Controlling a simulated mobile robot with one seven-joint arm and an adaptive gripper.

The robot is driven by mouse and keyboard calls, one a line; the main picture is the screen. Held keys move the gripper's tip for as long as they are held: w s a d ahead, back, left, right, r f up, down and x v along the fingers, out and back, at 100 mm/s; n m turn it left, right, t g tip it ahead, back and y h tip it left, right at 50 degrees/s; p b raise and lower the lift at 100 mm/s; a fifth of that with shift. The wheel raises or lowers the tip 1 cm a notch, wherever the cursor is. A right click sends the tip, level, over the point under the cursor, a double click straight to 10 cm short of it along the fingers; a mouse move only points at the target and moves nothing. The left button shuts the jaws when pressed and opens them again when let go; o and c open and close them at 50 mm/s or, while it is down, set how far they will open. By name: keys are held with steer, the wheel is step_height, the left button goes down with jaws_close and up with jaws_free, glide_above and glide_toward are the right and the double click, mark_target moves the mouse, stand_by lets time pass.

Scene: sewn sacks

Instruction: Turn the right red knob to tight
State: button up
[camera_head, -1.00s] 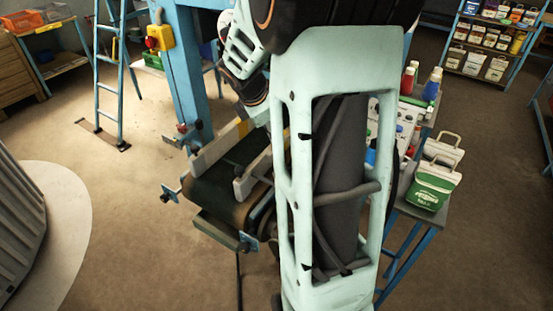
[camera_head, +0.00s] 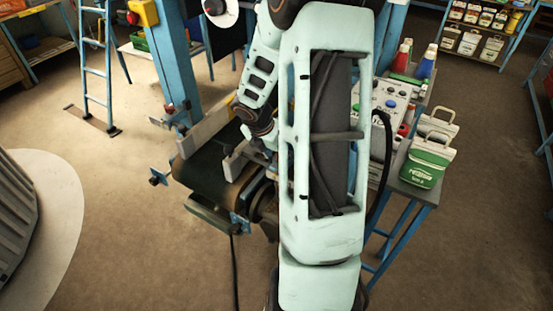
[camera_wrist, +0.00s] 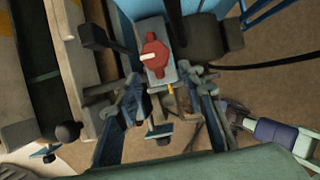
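In the wrist view a red knob (camera_wrist: 156,55) with a white pointer mark sits on a grey plate (camera_wrist: 147,28). The mark points to the left of the picture. A small yellow mark (camera_wrist: 170,90) shows below the knob. My gripper (camera_wrist: 163,88) is open, with its fingers apart below the knob and nothing between them. It looks clear of the knob. In the head view a small red knob (camera_head: 169,107) shows on the blue frame by the conveyor. My arm hides my gripper and whatever lies behind it there.
The conveyor belt (camera_head: 205,168) with pale side rails stands left of my arm. A control panel (camera_head: 385,105), bottles and a green-white sack (camera_head: 426,164) stand on the right on a bench. A dark block (camera_wrist: 210,38) is right of the knob. Open floor lies at the left.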

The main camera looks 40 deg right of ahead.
steer(key=shift+w+d+f, duration=0.1)
steer(key=shift+d+f, duration=0.15)
steer(key=shift+f, duration=0.25)
jaws_close()
steer(key=shift+r, duration=0.1)
